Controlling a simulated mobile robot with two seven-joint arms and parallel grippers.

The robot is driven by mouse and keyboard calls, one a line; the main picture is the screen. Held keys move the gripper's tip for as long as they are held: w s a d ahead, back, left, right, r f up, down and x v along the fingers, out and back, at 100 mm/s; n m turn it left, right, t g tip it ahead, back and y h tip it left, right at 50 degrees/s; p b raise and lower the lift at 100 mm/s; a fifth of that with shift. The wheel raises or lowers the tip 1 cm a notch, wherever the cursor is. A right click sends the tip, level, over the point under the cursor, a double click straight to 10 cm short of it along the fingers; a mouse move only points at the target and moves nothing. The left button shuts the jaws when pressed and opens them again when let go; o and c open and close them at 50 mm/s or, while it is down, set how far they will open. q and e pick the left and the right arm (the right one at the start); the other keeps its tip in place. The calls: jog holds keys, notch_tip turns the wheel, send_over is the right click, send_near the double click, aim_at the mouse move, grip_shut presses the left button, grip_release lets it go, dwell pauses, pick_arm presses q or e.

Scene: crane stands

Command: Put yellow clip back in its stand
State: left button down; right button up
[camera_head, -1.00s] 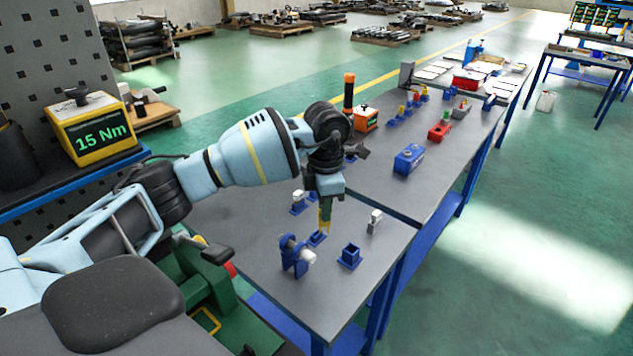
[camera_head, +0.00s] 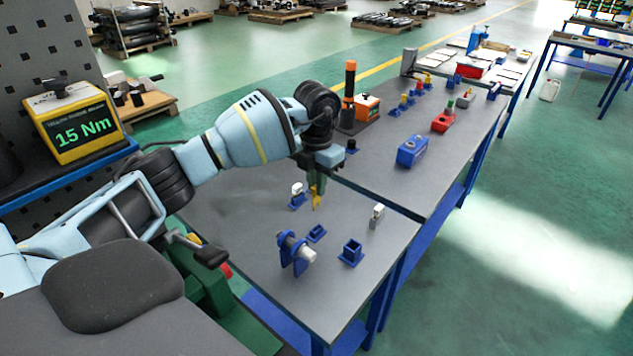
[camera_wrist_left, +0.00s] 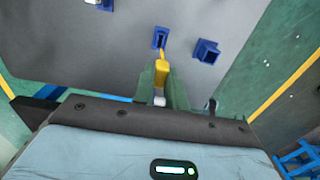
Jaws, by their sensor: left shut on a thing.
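My left gripper (camera_head: 314,186) is shut on the yellow clip (camera_head: 315,198), which points downward over the near table. The yellow clip also shows between the fingers in the left wrist view (camera_wrist_left: 162,70). A small blue stand (camera_head: 316,234) with an open slot sits on the table just below the clip in the head view; I see a gap between them. In the left wrist view this stand (camera_wrist_left: 159,38) lies just beyond the clip's tip. I cannot tell the clip's exact height. My right gripper is not in view.
An empty square blue stand (camera_head: 351,252) is to the right. A blue holder with a white cylinder (camera_head: 295,251) stands in front. A small blue stand with a white piece (camera_head: 297,194) and a grey-white piece (camera_head: 377,215) are nearby. A blue box (camera_head: 411,151) is farther back.

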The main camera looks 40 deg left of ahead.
aim_at(317, 200)
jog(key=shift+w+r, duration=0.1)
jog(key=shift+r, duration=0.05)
